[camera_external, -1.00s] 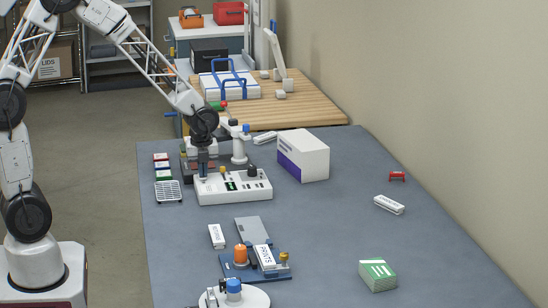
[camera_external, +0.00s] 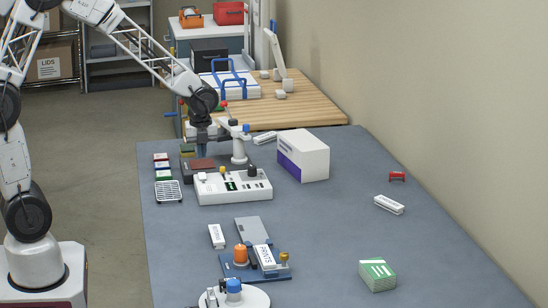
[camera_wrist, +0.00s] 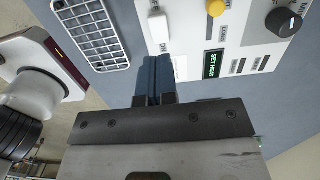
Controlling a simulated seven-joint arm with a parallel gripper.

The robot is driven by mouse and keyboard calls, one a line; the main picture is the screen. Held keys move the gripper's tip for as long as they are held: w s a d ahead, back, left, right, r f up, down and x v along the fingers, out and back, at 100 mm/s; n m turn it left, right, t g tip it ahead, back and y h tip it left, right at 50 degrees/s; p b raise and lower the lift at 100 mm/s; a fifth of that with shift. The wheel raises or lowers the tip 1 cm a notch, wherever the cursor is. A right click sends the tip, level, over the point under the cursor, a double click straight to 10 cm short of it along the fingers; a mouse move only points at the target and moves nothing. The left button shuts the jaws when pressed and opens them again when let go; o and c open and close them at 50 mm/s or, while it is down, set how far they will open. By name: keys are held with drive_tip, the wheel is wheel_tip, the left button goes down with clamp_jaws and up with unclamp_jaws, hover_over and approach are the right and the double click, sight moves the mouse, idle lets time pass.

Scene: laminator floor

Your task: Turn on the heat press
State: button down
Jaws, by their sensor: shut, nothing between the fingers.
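The heat press has a white control panel (camera_external: 232,187) on the grey table, with a dark base and a reddish pad (camera_external: 202,164) behind it. In the wrist view the panel shows a white switch (camera_wrist: 159,29) that seems lettered "ON", a yellow button (camera_wrist: 217,8), a black knob (camera_wrist: 284,21) and a lit green display (camera_wrist: 212,64) reading "SET HEAT". My gripper (camera_external: 201,153) is above the rear left of the panel, clear of it. Its blue fingers (camera_wrist: 153,82) are together and empty, and they appear near the panel's edge in the wrist view.
A wire rack (camera_external: 168,191) lies left of the panel, with small coloured blocks behind it. A white post (camera_external: 239,147) stands close to my gripper's right. A white and purple box (camera_external: 303,156) is to the right. The table's right middle is mostly open.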

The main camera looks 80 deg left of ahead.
wheel_tip(320, 180, up, 8)
drive_tip(key=shift+d, duration=0.35)
drive_tip(key=shift+f, duration=0.1)
drive_tip(key=shift+d, duration=0.1)
drive_tip(key=s+d+r+n+t, duration=0.1)
drive_tip(key=s+d+r+n, duration=0.3)
drive_tip(key=s+d+n, duration=0.5)
drive_tip(key=s+d+r+n+t+h, duration=0.1)
drive_tip(key=s+d+r+n, duration=0.3)
drive_tip(key=s, duration=1.4)
drive_tip(key=d+n, duration=0.4)
drive_tip(key=d, duration=0.3)
drive_tip(key=shift+d+r+n+t, duration=0.2)
drive_tip(key=shift+n+t, duration=0.1)
drive_tip(key=shift+n, duration=0.1)
idle(1.0)
